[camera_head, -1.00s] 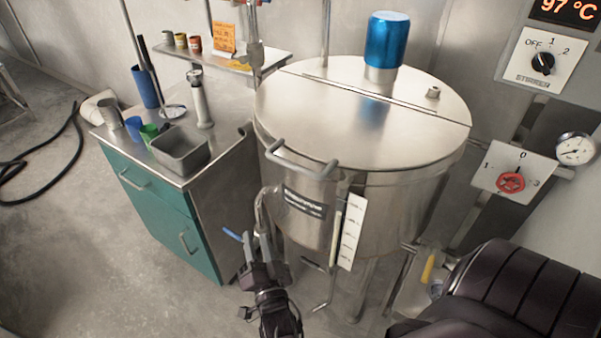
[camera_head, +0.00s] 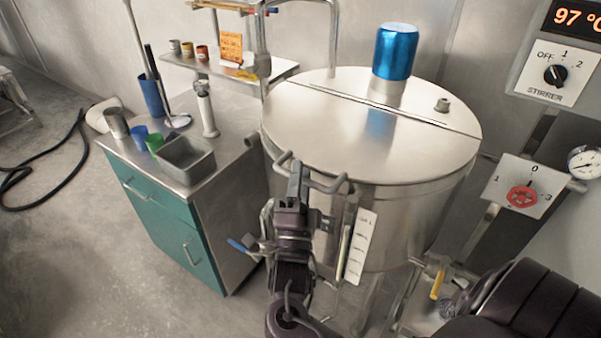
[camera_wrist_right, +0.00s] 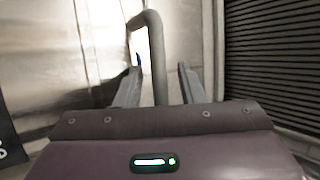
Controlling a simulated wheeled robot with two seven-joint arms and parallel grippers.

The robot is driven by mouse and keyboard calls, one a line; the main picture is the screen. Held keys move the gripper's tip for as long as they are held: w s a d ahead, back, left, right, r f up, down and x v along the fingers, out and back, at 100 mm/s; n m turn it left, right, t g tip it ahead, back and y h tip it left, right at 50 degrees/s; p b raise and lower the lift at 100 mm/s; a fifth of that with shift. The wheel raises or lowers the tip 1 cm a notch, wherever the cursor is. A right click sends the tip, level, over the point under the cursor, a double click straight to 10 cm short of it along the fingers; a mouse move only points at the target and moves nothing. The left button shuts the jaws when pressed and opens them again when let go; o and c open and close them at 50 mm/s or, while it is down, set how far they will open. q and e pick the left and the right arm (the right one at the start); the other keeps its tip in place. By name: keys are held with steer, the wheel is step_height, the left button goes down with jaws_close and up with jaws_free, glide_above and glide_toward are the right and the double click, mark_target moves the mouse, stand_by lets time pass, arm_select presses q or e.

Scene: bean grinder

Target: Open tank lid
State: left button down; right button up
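The steel tank (camera_head: 395,225) has a round, shiny lid (camera_head: 350,140) that lies closed on its top. A bent metal handle (camera_head: 329,187) sticks out from the lid's front edge. My right gripper (camera_head: 297,180) is at the left part of this handle, seen from behind. In the right wrist view, its two fingers (camera_wrist_right: 159,84) are apart, with the handle bar (camera_wrist_right: 156,50) running between them. A gap shows between the bar and the right finger. My left gripper is not in view.
A blue motor cap (camera_head: 394,52) stands on the tank's rear top. A teal cabinet (camera_head: 165,225) with cups and a steel tray (camera_head: 185,160) stands to the left. The stirrer switch (camera_head: 555,75) and red valve knob (camera_head: 521,197) are on the right.

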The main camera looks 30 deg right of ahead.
jaws_close()
stand_by(0.4)
